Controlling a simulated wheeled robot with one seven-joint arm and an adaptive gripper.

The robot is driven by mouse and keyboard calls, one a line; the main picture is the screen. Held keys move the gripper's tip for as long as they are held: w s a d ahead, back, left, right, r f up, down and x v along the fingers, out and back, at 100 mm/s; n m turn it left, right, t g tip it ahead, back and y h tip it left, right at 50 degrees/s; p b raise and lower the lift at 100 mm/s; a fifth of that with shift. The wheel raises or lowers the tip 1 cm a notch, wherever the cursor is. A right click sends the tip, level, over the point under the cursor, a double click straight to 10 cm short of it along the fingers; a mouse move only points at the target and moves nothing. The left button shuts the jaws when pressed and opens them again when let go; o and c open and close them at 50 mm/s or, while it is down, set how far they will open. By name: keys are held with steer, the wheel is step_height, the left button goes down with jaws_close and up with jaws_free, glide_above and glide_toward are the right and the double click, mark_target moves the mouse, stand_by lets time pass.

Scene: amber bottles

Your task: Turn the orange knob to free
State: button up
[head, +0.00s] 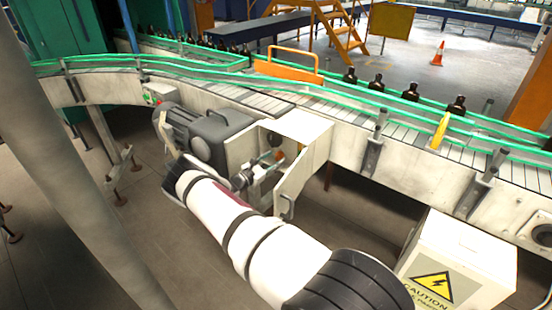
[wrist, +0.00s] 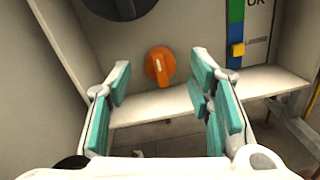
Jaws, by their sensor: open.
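The orange knob (wrist: 159,66) sits on the pale back panel of an open box in the wrist view, with its raised grip close to upright and a little tilted. My gripper (wrist: 158,85) is open, with its teal-padded fingers apart to the left and right below the knob. The fingers do not touch the knob. In the head view a small orange spot (head: 279,154) shows inside the open box beside the conveyor, with my gripper (head: 262,170) in front of it. Fine detail is too small to tell there.
A dark round part (wrist: 122,6) is above the knob. A coloured strip with a yellow slider (wrist: 238,49) is to its right. A ledge (wrist: 170,103) runs below the panel. The box's open door (head: 303,178) stands right of my gripper. A caution box (head: 460,262) stands lower right.

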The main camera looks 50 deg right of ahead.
steer(key=shift+d, duration=0.9)
jaws_close()
